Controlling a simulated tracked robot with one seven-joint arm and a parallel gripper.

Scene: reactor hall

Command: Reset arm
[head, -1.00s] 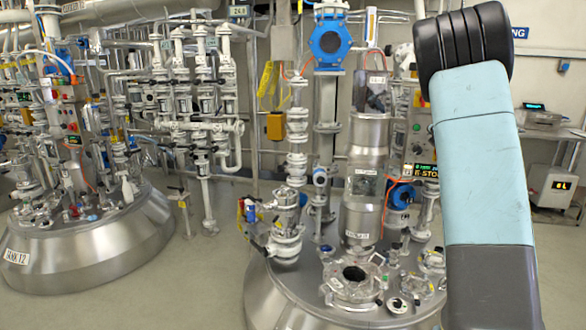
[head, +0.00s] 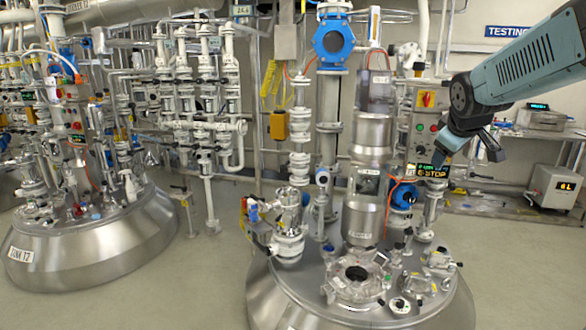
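My arm (head: 530,62) reaches in from the upper right edge in the head view, blue-grey with a dark joint. Its far end bends down in front of the control box with the E-STOP label (head: 428,171). A dark part at this end seems to be my gripper (head: 470,148); it is small and partly hidden by the arm, and its fingers cannot be made out. I see nothing held there.
A steel reactor vessel (head: 262,290) with fittings and an open round port (head: 356,274) on its lid stands below and left of the arm. Another vessel (head: 95,262) stands at left. A bench with devices (head: 550,185) is at right. Grey floor (head: 215,265) is clear between the vessels.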

